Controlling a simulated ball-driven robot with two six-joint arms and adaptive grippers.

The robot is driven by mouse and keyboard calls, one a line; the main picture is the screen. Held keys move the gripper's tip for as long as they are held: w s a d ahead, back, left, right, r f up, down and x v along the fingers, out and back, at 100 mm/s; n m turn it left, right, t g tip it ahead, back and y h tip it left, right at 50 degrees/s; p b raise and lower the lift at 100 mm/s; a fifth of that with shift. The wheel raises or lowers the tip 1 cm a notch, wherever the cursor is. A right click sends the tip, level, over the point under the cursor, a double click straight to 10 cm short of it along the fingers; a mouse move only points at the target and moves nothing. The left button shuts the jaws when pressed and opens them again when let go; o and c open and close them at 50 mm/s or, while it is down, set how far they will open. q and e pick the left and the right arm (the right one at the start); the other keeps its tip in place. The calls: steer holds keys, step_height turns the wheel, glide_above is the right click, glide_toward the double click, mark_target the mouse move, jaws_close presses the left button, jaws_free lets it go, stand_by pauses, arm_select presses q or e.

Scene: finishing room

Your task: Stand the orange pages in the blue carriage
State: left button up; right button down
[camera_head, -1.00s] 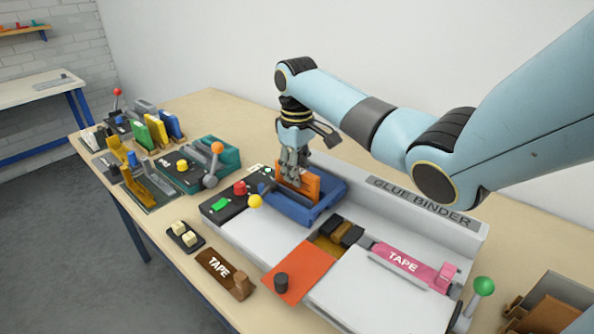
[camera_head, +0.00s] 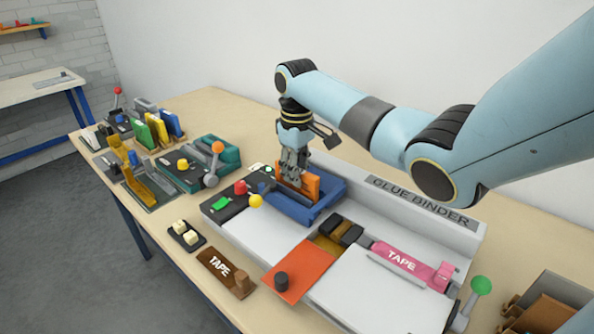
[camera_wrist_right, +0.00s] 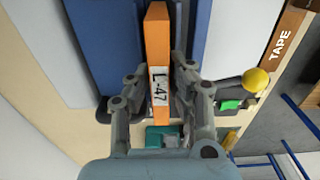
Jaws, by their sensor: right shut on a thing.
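The orange pages (camera_head: 312,184) stand upright in the blue carriage (camera_head: 330,205) of the glue binder. My right gripper (camera_head: 294,178) is shut on the orange pages from above. In the right wrist view the orange pages (camera_wrist_right: 158,45), with a white label reading L-47, lie between the fingers of my right gripper (camera_wrist_right: 160,95). The blue carriage (camera_wrist_right: 100,40) shows on both sides of them there. Whether the pages touch the carriage floor is hidden. My left gripper is not in view.
The white glue binder (camera_head: 425,205) fills the middle of the bench. A control panel with a red knob (camera_head: 240,188) and a yellow ball (camera_head: 256,201) sits close left of the carriage. A brown TAPE block (camera_head: 222,271) lies in front. Coloured books and presses (camera_head: 155,130) stand at far left.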

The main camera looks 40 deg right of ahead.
steer(key=shift+f, duration=0.45)
steer(key=c, duration=1.5)
jaws_free()
steer(key=shift+r, duration=0.1)
step_height(320, 180, up, 6)
steer(key=p, duration=0.6)
step_height(320, 180, up, 3)
steer(key=p, duration=0.2)
steer(key=shift+p, duration=0.4)
steer(key=shift+r, duration=0.95)
